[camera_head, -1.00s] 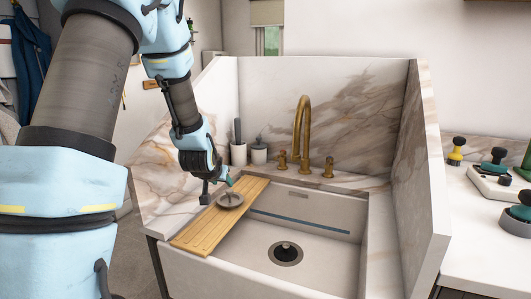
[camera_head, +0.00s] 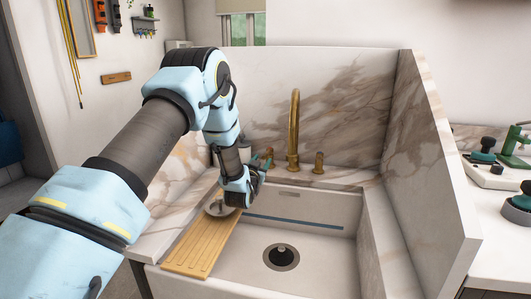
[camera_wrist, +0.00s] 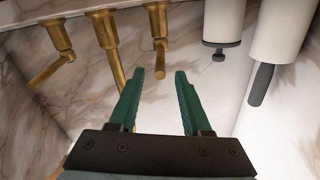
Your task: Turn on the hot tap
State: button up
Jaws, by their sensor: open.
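A brass tap set stands on the marble ledge behind the sink: a tall curved spout (camera_head: 294,130) with a lever handle on each side. The right handle (camera_head: 319,163) is in plain view; the left one is mostly hidden by my gripper (camera_head: 266,158). No hot or cold marking shows. In the wrist view, my gripper (camera_wrist: 170,74) has its green fingers apart, with nothing held. The other handle (camera_wrist: 58,45) is at the far left.
The white sink (camera_head: 310,210) has a wooden board (camera_head: 195,250) across its left side, with a round dish (camera_head: 222,209) on it. Two white canisters (camera_wrist: 223,22) stand close beside the near handle. Marble walls (camera_head: 425,150) close in the back and right.

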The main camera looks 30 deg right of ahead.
aim_at(268, 151)
jog(key=p+x, duration=0.1)
jog(key=x, duration=0.6)
jog(key=shift+p, duration=0.3)
grip_shut()
dwell(1.1)
